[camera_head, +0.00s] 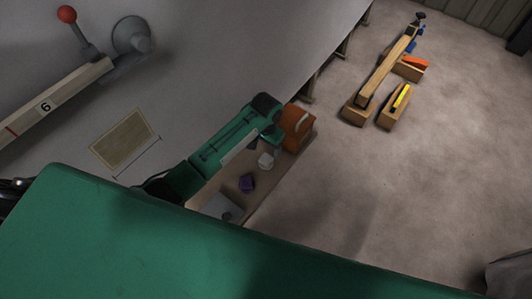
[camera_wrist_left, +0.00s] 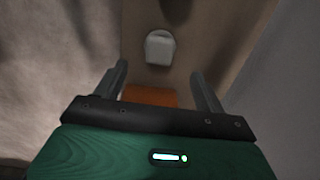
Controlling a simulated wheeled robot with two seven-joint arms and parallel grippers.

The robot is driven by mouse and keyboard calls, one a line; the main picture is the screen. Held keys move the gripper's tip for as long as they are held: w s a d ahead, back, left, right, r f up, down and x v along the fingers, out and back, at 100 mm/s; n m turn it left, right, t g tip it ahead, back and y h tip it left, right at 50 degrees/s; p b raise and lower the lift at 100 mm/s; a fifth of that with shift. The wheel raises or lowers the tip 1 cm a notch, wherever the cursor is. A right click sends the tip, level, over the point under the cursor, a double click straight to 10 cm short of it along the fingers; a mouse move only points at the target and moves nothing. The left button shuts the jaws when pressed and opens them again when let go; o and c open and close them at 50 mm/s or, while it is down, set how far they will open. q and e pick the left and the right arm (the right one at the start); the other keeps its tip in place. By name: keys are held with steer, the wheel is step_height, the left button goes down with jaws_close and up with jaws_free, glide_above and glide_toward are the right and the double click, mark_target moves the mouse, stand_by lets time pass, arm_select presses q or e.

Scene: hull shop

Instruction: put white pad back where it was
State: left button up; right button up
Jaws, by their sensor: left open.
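The white pad (camera_head: 265,160) lies on a narrow tan bench top (camera_head: 218,188) in the head view. It also shows in the left wrist view (camera_wrist_left: 160,47), pale and rounded, beyond the fingertips. My left gripper (camera_head: 274,139) is over the far end of the bench, beside an orange box (camera_head: 297,126). In the left wrist view my left gripper (camera_wrist_left: 160,78) has its two fingers wide apart with nothing held. The orange box (camera_wrist_left: 150,97) shows between the fingers, partly hidden by the gripper body. My right gripper is out of view.
A grey wall with a pale panel (camera_head: 125,142) runs along the left. Wooden beams (camera_head: 388,65) stand on the open floor (camera_head: 400,180) at right.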

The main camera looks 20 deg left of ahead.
arm_select(q)
step_height(320, 180, up, 3)
steer(key=shift+r, duration=0.15)
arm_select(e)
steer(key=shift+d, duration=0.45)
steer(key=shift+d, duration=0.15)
